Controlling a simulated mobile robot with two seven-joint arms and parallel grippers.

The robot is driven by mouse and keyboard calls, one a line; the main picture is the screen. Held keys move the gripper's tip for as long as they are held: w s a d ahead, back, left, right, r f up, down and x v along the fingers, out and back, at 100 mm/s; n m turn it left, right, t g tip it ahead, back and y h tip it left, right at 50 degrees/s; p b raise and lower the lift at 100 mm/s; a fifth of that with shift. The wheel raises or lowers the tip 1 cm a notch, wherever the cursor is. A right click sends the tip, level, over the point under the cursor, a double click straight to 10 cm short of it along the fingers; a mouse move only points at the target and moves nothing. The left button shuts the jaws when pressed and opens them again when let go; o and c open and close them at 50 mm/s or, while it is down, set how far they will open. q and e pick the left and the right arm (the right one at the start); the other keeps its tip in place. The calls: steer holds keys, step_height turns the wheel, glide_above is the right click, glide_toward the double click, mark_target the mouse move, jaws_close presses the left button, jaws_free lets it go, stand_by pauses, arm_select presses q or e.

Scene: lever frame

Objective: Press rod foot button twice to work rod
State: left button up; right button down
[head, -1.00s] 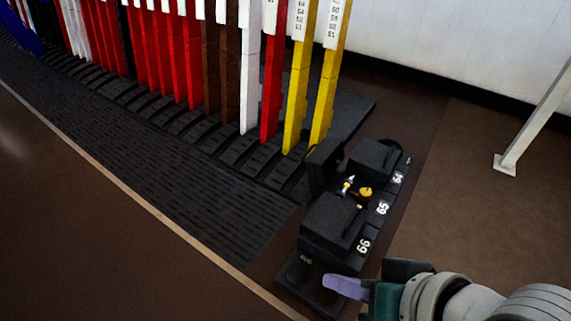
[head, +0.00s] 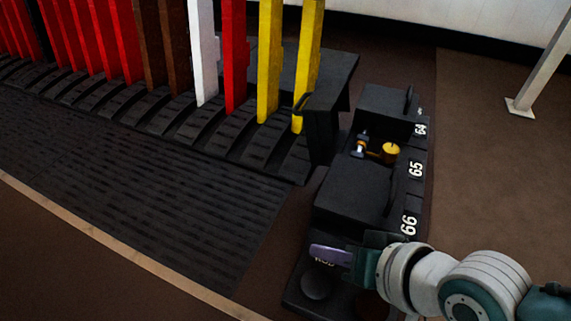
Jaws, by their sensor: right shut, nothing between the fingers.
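A dark round foot button (head: 317,285) sits on the near end of a low black floor unit (head: 358,190). White lettering beside it is partly covered, and its end reads like "ROD". My right gripper (head: 328,254) comes in from the lower right, with its purple fingertips shut and empty. In the picture the fingertips lie over the lettering, just above the button. I cannot tell their height or whether they touch anything. My right arm covers part of the unit's near right corner. My left gripper is out of view.
Tall levers stand in a row at upper left, including a yellow one (head: 269,65) and a red one (head: 235,55). The unit carries labels 64, 65 and 66 and a small brass fitting (head: 390,151). A white post (head: 540,70) stands at right. Brown floor is clear at lower left.

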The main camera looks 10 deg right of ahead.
steer(key=b, duration=0.7)
glide_above(306, 276)
steer(key=s+d, duration=0.2)
steer(key=s, duration=0.1)
step_height(306, 276, down, 7)
steer(key=shift+r, duration=0.1)
steer(key=shift+w+f, duration=0.1)
steer(key=shift+f, duration=1)
stand_by(0.6)
steer(key=shift+f, duration=0.45)
steer(key=shift+a+f, duration=0.1)
steer(key=shift+f, duration=0.05)
